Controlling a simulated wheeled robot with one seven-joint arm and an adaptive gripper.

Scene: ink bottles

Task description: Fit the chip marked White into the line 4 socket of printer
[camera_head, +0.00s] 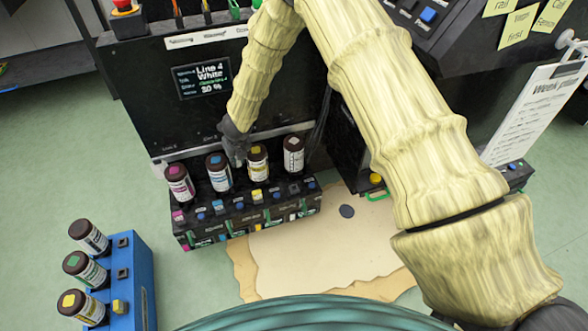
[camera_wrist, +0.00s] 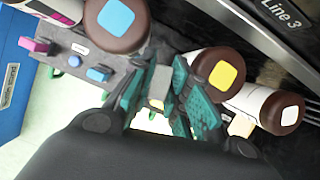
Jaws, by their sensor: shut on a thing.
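The printer (camera_head: 140,75) is a large black cabinet with a display reading "Line 4 White" (camera_head: 202,78). Several brown-capped bottles stand in its front rack, with magenta, blue, yellow and white cap marks; the white-marked bottle (camera_head: 293,155) is rightmost. My gripper (camera_head: 237,150) is by the blue- and yellow-capped bottles. In the wrist view its teal-padded fingers (camera_wrist: 158,95) are shut on a small pale grey chip (camera_wrist: 158,80); no marking on it is legible. A pale square (camera_wrist: 241,125) shows by the white-marked bottle; I cannot tell whether it is a chip in the line 4 socket.
A blue rack (camera_head: 138,265) at the lower left holds bottles, two dark square slots and a yellow chip (camera_head: 120,306). A torn tan sheet (camera_head: 320,255) lies on the green floor in front of the printer.

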